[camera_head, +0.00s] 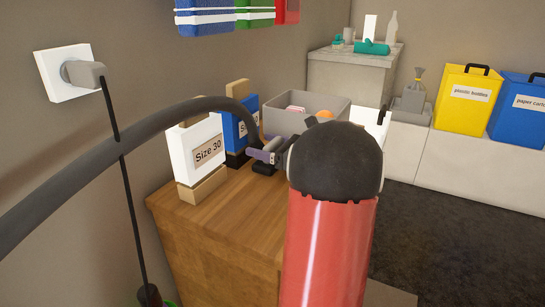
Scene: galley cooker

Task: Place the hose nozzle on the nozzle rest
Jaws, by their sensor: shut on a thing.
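A thick dark grey hose (140,127) arcs in from the left edge and bends down over the wooden counter. At its end is a small purple-grey piece, seemingly the hose nozzle (262,156). My gripper (271,155) is dark, small in view and partly covered by my red and black arm. It is shut on the nozzle, close to the counter top; whether the nozzle touches the wood I cannot tell. I cannot make out the nozzle rest; my arm hides part of the counter's right side.
On the wooden counter (228,213) stand a white "Size 30" holder (199,148), a blue holder (237,118) and a grey bin (308,104) with items. A wall socket (62,72) has a plug and hanging cord. Yellow (467,97) and blue (520,107) bins stand far right.

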